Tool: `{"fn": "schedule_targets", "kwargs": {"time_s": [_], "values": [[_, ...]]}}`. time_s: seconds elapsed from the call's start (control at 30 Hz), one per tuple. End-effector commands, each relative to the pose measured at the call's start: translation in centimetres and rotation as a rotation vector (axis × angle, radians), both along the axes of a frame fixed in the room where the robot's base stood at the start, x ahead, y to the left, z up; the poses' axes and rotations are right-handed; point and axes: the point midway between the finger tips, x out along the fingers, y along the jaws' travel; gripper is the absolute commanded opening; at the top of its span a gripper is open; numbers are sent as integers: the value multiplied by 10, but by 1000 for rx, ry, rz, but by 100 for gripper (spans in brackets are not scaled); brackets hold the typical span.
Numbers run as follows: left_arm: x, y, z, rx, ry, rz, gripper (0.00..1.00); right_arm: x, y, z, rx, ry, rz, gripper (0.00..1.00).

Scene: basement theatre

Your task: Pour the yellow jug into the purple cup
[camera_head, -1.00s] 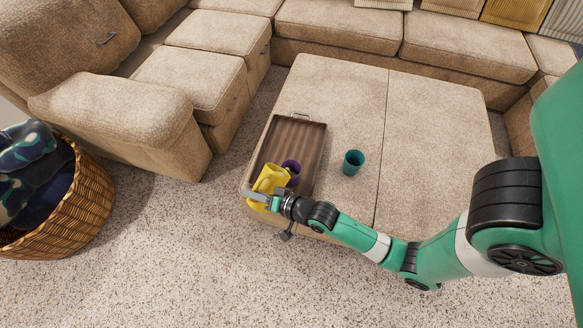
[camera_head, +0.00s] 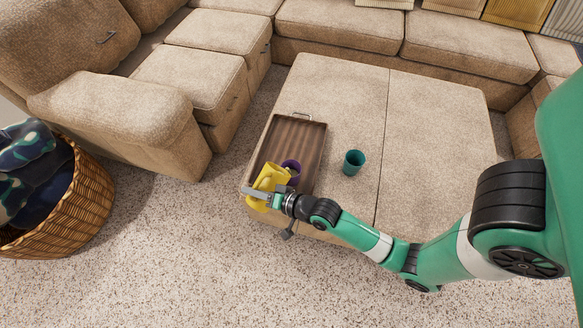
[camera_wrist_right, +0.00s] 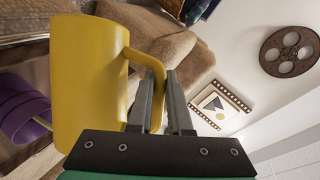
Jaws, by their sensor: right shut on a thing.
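The yellow jug (camera_head: 269,179) is at the near end of the wooden tray, tilted toward the purple cup (camera_head: 291,168). My right gripper (camera_head: 262,194) is shut on the jug's handle; in the right wrist view the jug (camera_wrist_right: 88,80) fills the left side, with its handle between the fingers (camera_wrist_right: 164,100). The purple cup also shows in the right wrist view (camera_wrist_right: 20,108), beside the jug and partly hidden by it. In the head view the cup stands on the tray, just right of the jug. I cannot see what is inside the cup. My left gripper is not in view.
The brown wooden tray (camera_head: 298,134) lies on the large beige ottoman (camera_head: 335,90). A teal cup (camera_head: 353,162) stands to the right of the tray. A wicker basket (camera_head: 75,212) with dark cloth is on the carpet at left. Beige sofas surround the ottoman's far sides.

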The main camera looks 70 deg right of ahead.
Motion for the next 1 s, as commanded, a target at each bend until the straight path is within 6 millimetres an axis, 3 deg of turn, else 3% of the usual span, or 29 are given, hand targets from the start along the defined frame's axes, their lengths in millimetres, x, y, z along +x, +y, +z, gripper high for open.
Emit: {"fn": "schedule_targets", "kwargs": {"time_s": [1.0], "values": [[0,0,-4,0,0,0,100,2,2,8,42,-22,9,0]]}}
